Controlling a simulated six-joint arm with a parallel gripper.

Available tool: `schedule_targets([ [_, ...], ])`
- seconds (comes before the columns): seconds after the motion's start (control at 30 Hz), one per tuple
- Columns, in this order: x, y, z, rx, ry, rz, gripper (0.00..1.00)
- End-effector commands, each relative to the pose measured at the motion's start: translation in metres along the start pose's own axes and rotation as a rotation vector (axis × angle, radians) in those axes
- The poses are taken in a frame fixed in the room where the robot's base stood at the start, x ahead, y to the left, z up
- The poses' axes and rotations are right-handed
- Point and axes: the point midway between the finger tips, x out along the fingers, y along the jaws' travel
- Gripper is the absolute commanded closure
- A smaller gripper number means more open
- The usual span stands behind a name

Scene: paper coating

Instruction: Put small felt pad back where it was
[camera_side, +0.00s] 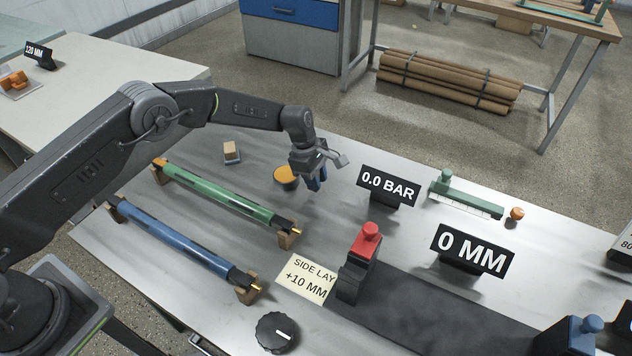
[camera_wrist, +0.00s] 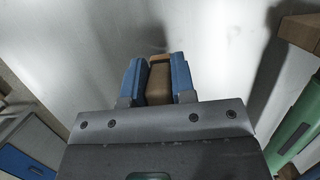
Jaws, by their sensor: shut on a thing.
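In the side view the fingers hide the held piece. A small tan block with a paler lower part (camera_side: 231,152) stands on the table left of the gripper. I cannot tell the exact gap between the held piece and the table.
A green roller (camera_side: 220,193) and a blue roller (camera_side: 180,240) lie on wooden rests at the left. A 0.0 BAR sign (camera_side: 388,186), a green ruled tool (camera_side: 463,200) and a red-topped block (camera_side: 361,262) stand to the right. The table around the pot is mostly clear.

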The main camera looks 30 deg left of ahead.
Motion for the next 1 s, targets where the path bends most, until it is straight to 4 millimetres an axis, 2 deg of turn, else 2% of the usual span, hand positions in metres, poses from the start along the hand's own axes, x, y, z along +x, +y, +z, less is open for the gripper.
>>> schedule_targets([
  [0.1,0.0145,-0.0002,-0.0042,-0.001,0.000,-0.001,0.99],
  [0.47,0.0180,0.0000,-0.0054,0.000,0.000,0.000,0.99],
  [0.5,0.0180,0.0001,-0.0054,0.000,0.000,0.001,0.74],
  [0.7,0.0177,0.0000,-0.0053,0.000,0.000,0.001,0.55],
  [0.77,0.0177,0.0000,-0.0053,0.000,0.000,0.001,0.50],
  [1.0,0.0166,0.0001,-0.0051,0.000,0.000,0.001,0.50],
])
